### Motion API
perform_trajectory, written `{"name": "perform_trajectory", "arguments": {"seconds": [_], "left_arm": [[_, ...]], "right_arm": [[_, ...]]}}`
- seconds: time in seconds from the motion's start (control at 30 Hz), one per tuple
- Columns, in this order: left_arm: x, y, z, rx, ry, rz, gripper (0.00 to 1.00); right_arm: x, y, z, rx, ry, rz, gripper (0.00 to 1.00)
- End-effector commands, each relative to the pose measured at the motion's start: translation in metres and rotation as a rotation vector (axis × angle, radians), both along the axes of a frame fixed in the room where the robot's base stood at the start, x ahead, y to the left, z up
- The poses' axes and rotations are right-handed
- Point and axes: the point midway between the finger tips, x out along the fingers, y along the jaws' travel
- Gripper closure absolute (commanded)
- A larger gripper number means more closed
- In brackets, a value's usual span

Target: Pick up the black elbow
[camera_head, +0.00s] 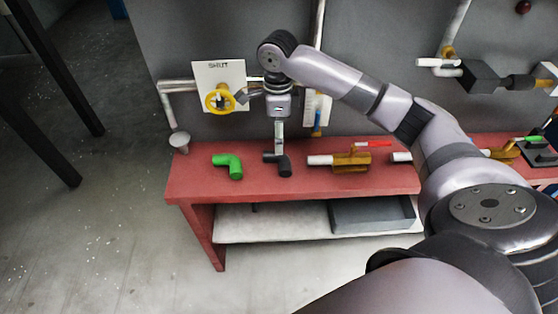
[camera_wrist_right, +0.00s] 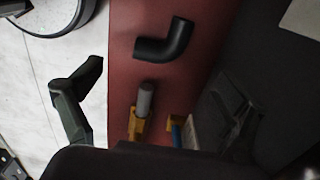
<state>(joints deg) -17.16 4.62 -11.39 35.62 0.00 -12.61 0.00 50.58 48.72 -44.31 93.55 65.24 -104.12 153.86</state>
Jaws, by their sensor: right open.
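The black elbow (camera_head: 284,168) lies on the red bench (camera_head: 392,181), between a green elbow and a valve piece. In the right wrist view the black elbow (camera_wrist_right: 165,43) is a bent black tube on the red surface, apart from the fingers. My right gripper (camera_head: 279,150) is just over the elbow in the head view and hides part of it. In the wrist view the right gripper (camera_wrist_right: 160,78) is open, its fingers spread wide with nothing between them. I cannot tell its exact height above the elbow. My left gripper is not in view.
A green elbow (camera_head: 230,167) lies left of the black one; a brass valve with a red handle (camera_head: 372,144) lies right. A yellow handwheel (camera_head: 219,98) and pipes are at the wall behind.

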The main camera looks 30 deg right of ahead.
Motion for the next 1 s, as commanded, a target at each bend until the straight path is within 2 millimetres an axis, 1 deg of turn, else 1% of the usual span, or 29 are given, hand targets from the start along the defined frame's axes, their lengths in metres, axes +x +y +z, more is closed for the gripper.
{"name": "perform_trajectory", "arguments": {"seconds": [0.07, 0.3, 0.47, 0.53, 0.8, 0.9, 1.0], "left_arm": [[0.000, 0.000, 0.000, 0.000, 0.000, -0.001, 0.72], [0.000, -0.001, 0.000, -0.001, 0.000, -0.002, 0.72], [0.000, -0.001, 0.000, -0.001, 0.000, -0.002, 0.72], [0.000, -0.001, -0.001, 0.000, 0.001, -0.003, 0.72], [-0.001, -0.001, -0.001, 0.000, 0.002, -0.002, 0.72], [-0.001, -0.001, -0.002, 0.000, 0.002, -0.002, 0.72], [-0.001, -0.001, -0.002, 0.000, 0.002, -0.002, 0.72]], "right_arm": [[0.001, -0.004, -0.001, 0.001, 0.004, -0.036, 0.07], [0.001, -0.004, -0.035, 0.000, 0.006, -0.045, 0.07], [0.001, -0.004, -0.046, 0.001, 0.003, -0.044, 0.07], [0.001, -0.004, -0.053, 0.000, 0.005, -0.043, 0.07], [0.001, -0.004, -0.100, 0.000, 0.004, -0.042, 0.07], [0.001, -0.004, -0.111, -0.001, 0.003, -0.041, 0.07], [0.001, -0.004, -0.115, 0.000, 0.002, -0.041, 0.07]]}}
